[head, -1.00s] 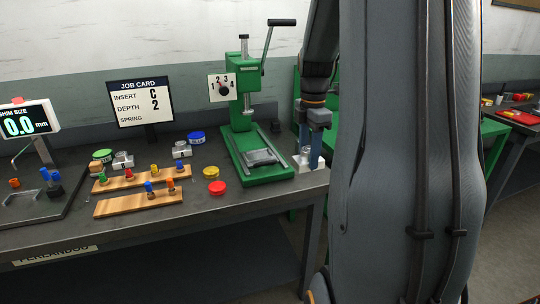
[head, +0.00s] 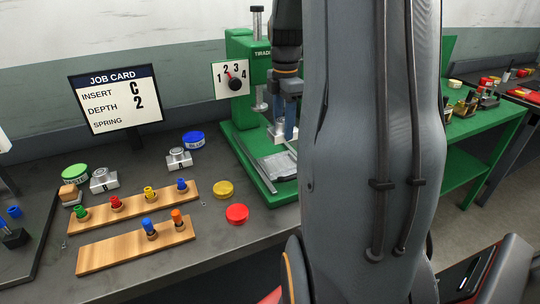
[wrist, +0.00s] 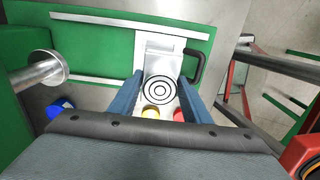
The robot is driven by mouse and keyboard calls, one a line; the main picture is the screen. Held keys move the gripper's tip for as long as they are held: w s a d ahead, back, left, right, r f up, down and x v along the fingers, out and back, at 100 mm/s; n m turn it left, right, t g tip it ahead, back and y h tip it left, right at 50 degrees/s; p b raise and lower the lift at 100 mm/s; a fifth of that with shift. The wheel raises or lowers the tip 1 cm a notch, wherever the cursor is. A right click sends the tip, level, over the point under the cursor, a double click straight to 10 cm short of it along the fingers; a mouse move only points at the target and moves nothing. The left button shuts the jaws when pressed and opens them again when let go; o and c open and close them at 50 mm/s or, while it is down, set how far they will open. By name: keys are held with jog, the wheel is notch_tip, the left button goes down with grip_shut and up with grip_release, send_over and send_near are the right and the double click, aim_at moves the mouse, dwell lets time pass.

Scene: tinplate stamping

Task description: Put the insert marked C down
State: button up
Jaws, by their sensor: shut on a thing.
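My gripper (head: 284,128) is shut on a silver insert, low in front of the green press (head: 244,95). In the wrist view the insert (wrist: 160,90) shows a face of concentric rings between the blue fingers of my gripper (wrist: 161,98). No letter can be read on it. Beneath and beyond it lies a bright metal plate (wrist: 160,48) with a black handle (wrist: 195,65), on the green press base (wrist: 95,45). Whether the insert touches the plate I cannot tell. The job card (head: 115,98) reads insert C, depth 2.
Two other silver inserts (head: 103,180) (head: 179,158) stand on the dark bench. Wooden racks (head: 137,246) with coloured pegs, a yellow lid (head: 223,189) and a red lid (head: 237,214) lie left of the press. The press ram (wrist: 40,75) is at the left in the wrist view.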

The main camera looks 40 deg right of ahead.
jog(key=f, duration=0.2)
jog(key=f+p, duration=0.1)
jog(key=f, duration=0.2)
jog(key=shift+w+f, duration=0.3)
jog(key=shift+f, duration=0.05)
jog(key=shift+f+p, duration=0.6)
jog(key=shift+f, duration=1.45)
jog(key=shift+f, duration=0.1)
jog(key=o, duration=1.5)
